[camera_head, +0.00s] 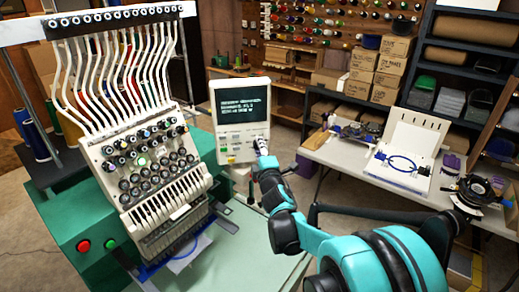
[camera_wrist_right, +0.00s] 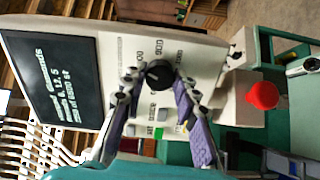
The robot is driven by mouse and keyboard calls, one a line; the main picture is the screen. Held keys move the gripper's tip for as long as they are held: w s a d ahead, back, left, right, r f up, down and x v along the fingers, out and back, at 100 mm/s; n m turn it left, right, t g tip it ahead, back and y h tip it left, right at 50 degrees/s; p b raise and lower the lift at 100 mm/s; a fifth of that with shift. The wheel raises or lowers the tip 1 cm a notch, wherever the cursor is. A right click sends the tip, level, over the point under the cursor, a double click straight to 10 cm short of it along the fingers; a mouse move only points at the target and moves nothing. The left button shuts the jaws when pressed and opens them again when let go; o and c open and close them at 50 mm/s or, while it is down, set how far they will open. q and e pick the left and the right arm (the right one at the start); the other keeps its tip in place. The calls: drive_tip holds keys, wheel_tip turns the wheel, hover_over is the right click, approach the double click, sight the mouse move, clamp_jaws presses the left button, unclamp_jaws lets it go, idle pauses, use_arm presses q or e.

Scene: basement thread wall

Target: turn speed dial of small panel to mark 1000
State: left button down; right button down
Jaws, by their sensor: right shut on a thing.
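The small panel (camera_head: 229,151) is a pale upright box with a dark text screen, standing right of the embroidery machine's needle head. In the right wrist view the panel (camera_wrist_right: 128,48) appears turned sideways. Its speed dial (camera_wrist_right: 160,74) is a round black knob with small printed numbers around it, too blurred to read surely. My right gripper (camera_head: 261,149) is at the panel's lower right. In the wrist view its purple-padded fingers (camera_wrist_right: 157,86) are shut on the dial, one on each side. The dial's pointer mark cannot be made out. My left gripper is out of view.
A red mushroom button (camera_wrist_right: 262,95) sits beside the panel in the wrist view. The embroidery machine (camera_head: 140,170) with white thread tubes fills the left. A white table (camera_head: 340,153) with hoops stands at right. Open floor lies between machine and table.

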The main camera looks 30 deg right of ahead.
drive_tip(key=m+b, duration=0.1)
drive_tip(key=m, duration=2.1)
drive_tip(key=shift+r, duration=0.15)
drive_tip(key=shift+m, duration=0.3)
drive_tip(key=c, duration=1.2)
unclamp_jaws()
drive_tip(key=shift+o, duration=0.2)
